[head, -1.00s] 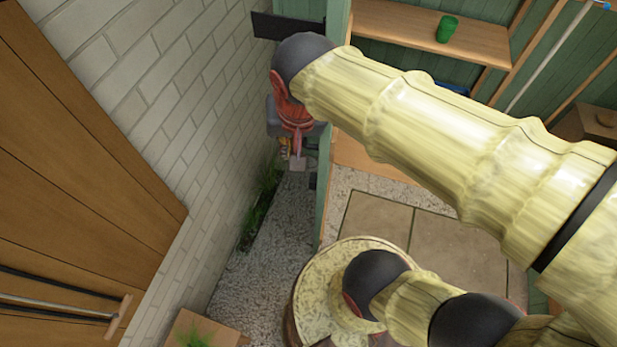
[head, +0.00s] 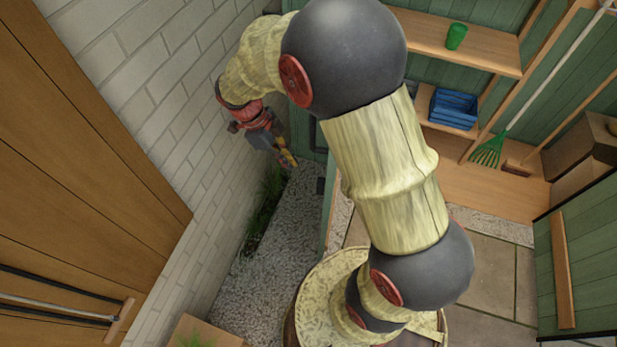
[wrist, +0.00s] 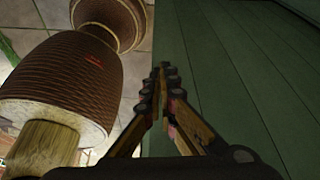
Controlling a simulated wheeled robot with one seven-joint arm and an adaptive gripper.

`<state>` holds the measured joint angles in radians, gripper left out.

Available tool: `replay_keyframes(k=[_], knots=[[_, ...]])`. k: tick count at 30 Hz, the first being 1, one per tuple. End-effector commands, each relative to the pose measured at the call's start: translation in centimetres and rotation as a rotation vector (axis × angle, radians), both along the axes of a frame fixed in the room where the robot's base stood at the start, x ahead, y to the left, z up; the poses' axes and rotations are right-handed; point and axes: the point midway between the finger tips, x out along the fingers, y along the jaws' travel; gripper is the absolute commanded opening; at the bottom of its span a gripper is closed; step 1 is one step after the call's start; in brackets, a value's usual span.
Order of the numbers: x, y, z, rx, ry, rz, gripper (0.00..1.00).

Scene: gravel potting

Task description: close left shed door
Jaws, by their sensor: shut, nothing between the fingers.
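The left shed door (head: 329,205) is green and stands open. In the head view it is nearly edge-on, and my arm hides much of it. My gripper (head: 290,161) is between the white brick wall and this door, on the door's left side, pointing down and right. In the wrist view, green planks of the door (wrist: 235,80) fill the right side. My gripper (wrist: 164,78) has its fingertips together and empty, close beside the planks. I cannot tell whether they touch the door.
The brick wall (head: 150,95) is close on the left of my gripper. A gravel strip (head: 285,225) with grass lies below. Inside the shed are shelves with a green cup (head: 456,36) and a blue crate (head: 453,107), and a green rake (head: 488,150). Another green door panel (head: 595,255) stands at right.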

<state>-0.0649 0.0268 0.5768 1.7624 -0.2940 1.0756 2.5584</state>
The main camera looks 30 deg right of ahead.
Motion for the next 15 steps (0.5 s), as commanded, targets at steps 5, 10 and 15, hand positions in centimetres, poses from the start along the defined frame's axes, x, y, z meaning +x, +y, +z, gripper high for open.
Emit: replay_keyframes(k=[5, 10, 15], knots=[[-0.6, -0.6, -2.0, -0.003, 0.004, -0.008, 0.0], [-1.4, -1.4, -5.0, -0.003, 0.003, -0.007, 0.0], [-2.3, -2.3, -8.1, -0.002, 0.002, -0.007, 0.0]])
